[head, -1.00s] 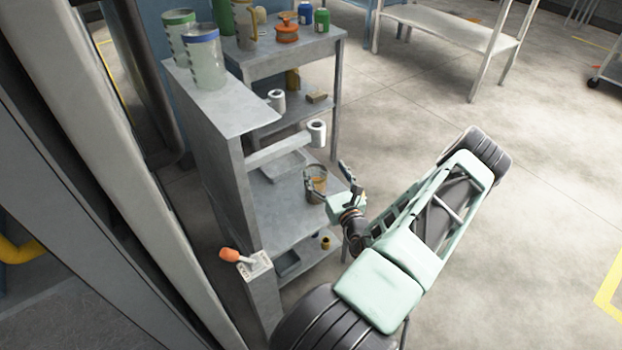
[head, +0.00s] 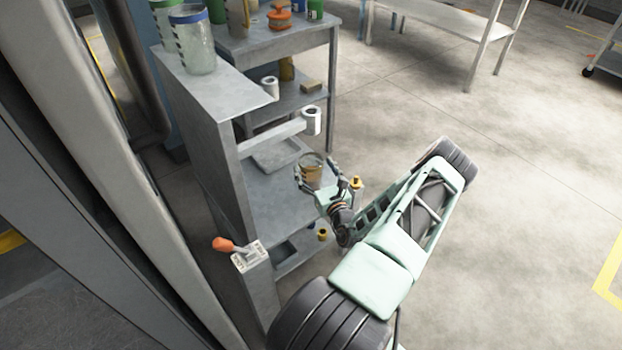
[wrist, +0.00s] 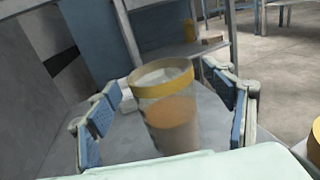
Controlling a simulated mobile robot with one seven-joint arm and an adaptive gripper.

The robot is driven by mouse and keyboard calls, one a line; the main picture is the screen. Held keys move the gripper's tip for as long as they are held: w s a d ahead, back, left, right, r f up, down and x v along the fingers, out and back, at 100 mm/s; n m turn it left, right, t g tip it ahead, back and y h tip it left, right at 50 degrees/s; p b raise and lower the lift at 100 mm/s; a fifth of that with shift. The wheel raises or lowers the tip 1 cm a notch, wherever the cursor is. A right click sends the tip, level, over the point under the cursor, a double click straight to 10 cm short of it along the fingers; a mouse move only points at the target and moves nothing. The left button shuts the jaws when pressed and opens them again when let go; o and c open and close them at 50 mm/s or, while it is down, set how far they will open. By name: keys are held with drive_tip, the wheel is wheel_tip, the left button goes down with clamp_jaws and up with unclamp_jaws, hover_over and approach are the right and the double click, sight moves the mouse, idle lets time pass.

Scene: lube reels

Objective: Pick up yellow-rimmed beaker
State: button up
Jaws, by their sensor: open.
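The yellow-rimmed beaker (wrist: 168,112) is a clear cup with a yellow band at its rim and an orange-tan lower part. It stands upright on a grey shelf. In the wrist view it is between the two blue-padded fingers of my gripper (wrist: 165,115), with room on both sides. In the head view the beaker (head: 311,172) is at the lower shelf of the grey bench, and my gripper (head: 327,178) reaches in from the right with fingers spread. The beaker's base is hidden by my gripper in the wrist view.
A white roll (head: 311,120) sits on a bar above the shelf. A shallow grey tray (head: 276,153) lies behind the beaker. Large blue- and green-rimmed containers (head: 193,40) stand on the top. An orange-handled lever (head: 223,244) is at front left. Open floor lies to the right.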

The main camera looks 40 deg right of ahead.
sight(307, 155)
drive_tip(key=shift+x, duration=1.5)
drive_tip(key=shift+c, duration=0.5)
clamp_jaws()
